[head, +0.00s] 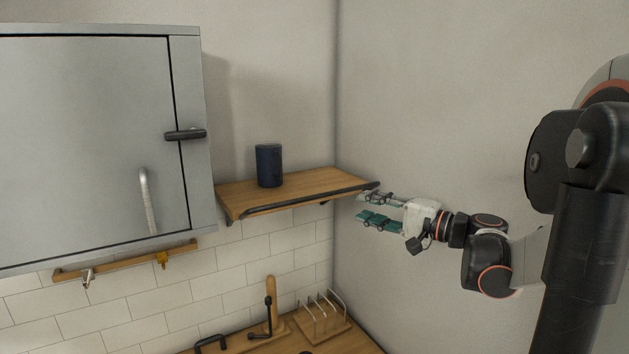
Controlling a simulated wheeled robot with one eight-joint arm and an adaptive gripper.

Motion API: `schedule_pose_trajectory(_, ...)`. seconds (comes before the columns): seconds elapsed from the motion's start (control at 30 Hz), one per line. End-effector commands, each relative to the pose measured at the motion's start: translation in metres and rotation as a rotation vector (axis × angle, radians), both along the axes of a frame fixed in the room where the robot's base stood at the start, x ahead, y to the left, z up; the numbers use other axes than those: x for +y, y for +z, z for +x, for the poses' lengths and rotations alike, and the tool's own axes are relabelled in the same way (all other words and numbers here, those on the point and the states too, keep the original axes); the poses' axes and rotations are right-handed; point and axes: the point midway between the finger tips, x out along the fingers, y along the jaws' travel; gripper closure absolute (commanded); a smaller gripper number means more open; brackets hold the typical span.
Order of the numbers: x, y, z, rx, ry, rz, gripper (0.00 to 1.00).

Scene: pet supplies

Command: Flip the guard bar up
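The guard bar (300,200) is a dark rod along the front edge of a wooden wall shelf (316,181). It lies low at the shelf's front edge, running from the front left corner to the right end. My gripper (367,208) is at the right end of the shelf. Its two teal fingers are spread apart, with nothing visible between them. The upper finger is close to the bar's right end; I cannot tell whether they touch.
A dark blue canister (269,166) stands on the shelf. A grey wall cabinet (85,140) with a black latch (185,135) is at left. Below are a hook rail (125,262) and a counter with a wooden rack (322,318). The right wall is bare.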

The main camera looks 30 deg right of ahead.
Motion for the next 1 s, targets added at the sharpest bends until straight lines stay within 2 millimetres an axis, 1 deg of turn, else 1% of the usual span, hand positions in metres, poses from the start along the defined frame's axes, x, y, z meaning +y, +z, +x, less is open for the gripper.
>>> schedule_pose_trajectory(0.07, -0.001, 0.002, 0.000, -0.007, 0.001, -0.001, 0.69)
schedule_pose_trajectory(0.17, 0.003, 0.002, 0.008, -0.007, 0.002, -0.001, 0.69)
schedule_pose_trajectory(0.27, 0.010, 0.002, 0.023, -0.006, 0.004, -0.002, 0.69)
schedule_pose_trajectory(0.5, 0.030, 0.002, 0.066, -0.006, 0.004, -0.001, 0.69)
schedule_pose_trajectory(0.7, 0.045, 0.002, 0.099, -0.005, 0.003, -0.001, 0.69)
schedule_pose_trajectory(0.83, 0.051, 0.001, 0.113, -0.005, 0.002, -0.001, 0.69)
schedule_pose_trajectory(1.0, 0.055, 0.001, 0.123, -0.005, 0.001, -0.001, 0.69)
